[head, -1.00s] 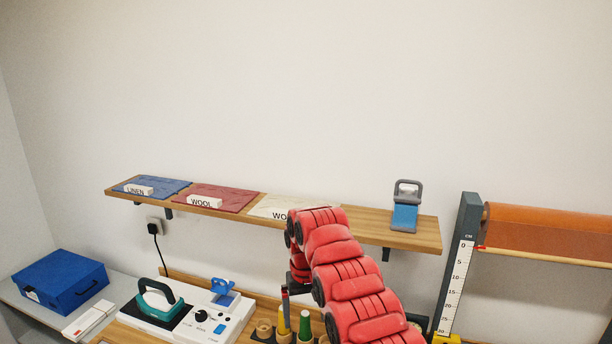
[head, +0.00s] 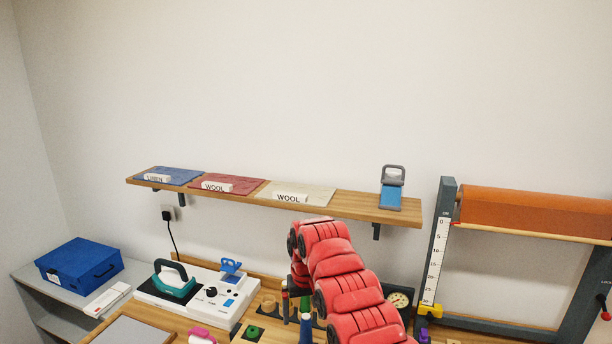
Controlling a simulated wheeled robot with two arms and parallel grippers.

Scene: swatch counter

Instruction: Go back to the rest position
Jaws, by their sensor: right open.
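My right arm, in red covers, comes in from the bottom right of the head view and reaches up to just below the wall shelf. My right gripper (head: 286,302) points down at the end of this arm, over the back of the counter, partly hidden by the arm. It is open, and I see nothing held in it. My left gripper is not in view.
The wall shelf (head: 350,205) holds blue, red and cream cloths with labels, and a blue-grey clamp (head: 391,190). A teal iron (head: 172,283), a blue box (head: 80,265) and several small bottles stand below. A ruler post (head: 436,250) and orange roll (head: 530,212) are at right.

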